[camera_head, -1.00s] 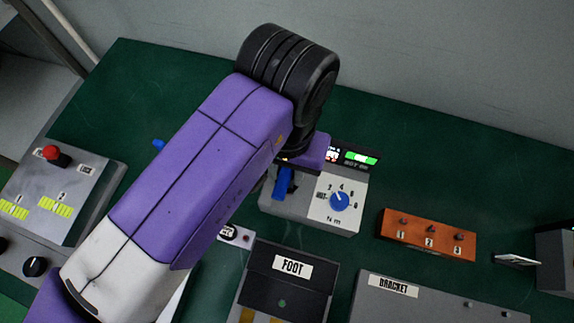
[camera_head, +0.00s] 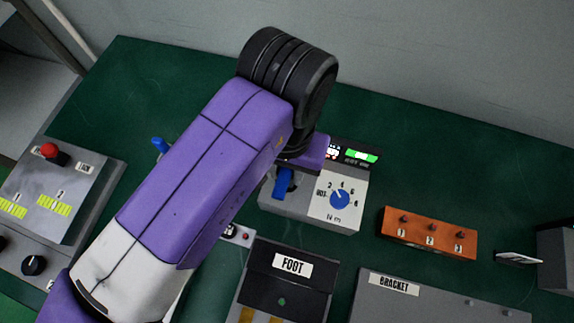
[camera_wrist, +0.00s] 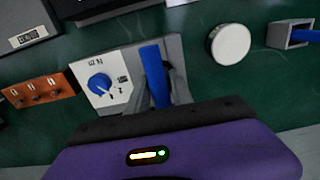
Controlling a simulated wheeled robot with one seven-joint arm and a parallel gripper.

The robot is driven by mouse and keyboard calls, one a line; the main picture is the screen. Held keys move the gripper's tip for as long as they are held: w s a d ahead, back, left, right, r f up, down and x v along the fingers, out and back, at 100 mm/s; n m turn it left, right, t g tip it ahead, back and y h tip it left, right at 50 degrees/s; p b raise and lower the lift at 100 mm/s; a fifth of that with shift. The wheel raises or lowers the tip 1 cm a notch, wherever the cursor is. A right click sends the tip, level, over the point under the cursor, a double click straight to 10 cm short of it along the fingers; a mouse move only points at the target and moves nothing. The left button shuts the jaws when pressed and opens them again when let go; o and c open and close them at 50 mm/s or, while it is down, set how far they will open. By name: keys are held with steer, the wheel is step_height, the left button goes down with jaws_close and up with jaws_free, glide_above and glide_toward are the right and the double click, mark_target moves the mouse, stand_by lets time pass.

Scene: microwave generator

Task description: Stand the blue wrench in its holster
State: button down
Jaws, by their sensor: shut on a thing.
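My gripper (camera_wrist: 160,104) shows at the bottom of the wrist view, with its jaws close around the lower end of a blue bar, which I take as the blue wrench (camera_wrist: 154,72). The blue bar lies against a grey box (camera_wrist: 178,62) beside a white dial panel; I cannot tell whether it touches the box. In the head view the blue bar (camera_head: 284,183) shows below my wrist, and its upper end is hidden. A second blue piece (camera_wrist: 304,36) sits in a grey square-mouthed holder (camera_wrist: 281,36) at the right of the wrist view. I cannot tell which part is the holster.
The dial panel (camera_head: 337,198) adjoins the blue bar. An orange numbered block (camera_head: 428,233) is to its right. FOOT (camera_head: 283,267) and BRACKET (camera_head: 430,297) units stand in front. A red-button console (camera_head: 58,185) is at left. Green bench is clear behind.

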steer(key=shift+f, duration=0.2)
stand_by(0.6)
steer(key=c, duration=1)
jaws_free()
steer(key=shift+c, duration=0.2)
steer(key=shift+r, duration=3.95)
